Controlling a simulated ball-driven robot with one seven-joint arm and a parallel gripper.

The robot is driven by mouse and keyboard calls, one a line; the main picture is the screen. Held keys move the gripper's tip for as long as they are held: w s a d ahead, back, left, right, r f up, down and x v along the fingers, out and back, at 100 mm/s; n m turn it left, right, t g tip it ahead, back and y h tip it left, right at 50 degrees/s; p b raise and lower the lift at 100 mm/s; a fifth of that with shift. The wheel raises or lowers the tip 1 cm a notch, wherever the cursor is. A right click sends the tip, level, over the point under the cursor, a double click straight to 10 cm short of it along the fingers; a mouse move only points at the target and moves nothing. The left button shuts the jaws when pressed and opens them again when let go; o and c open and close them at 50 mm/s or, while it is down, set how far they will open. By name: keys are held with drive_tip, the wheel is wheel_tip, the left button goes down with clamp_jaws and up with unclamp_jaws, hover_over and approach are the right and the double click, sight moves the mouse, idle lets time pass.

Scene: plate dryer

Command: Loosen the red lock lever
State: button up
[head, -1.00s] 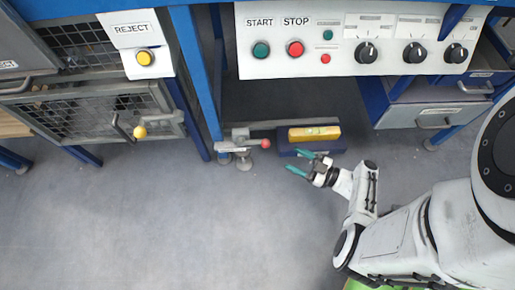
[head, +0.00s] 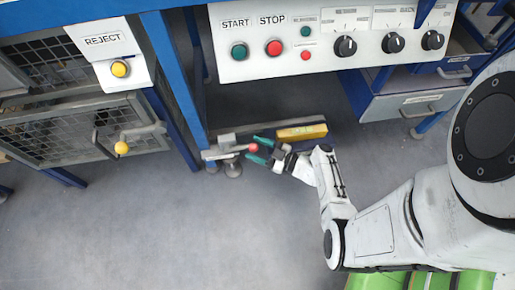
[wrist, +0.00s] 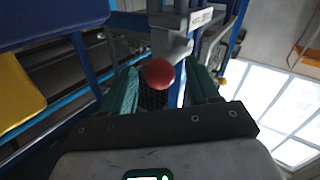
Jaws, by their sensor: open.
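The red lock lever (head: 253,148) is a metal lever with a red ball knob, low at the foot of the blue frame, in the middle of the head view. In the wrist view its red knob (wrist: 160,73) appears between my two teal fingers, near the tips. My gripper (head: 257,150) is open, with its fingertips either side of the knob. I cannot tell whether either finger touches it. The lever's grey bracket (head: 227,140) is left of the knob.
A yellow spirit level (head: 302,132) lies right of my gripper. A control panel (head: 330,40) with buttons and dials hangs above. A mesh door (head: 60,135) with a yellow-knobbed crank (head: 121,148) is at the left. The floor (head: 200,230) in front is clear.

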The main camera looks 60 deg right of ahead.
drive_tip(key=shift+c, duration=0.3)
clamp_jaws()
idle(0.3)
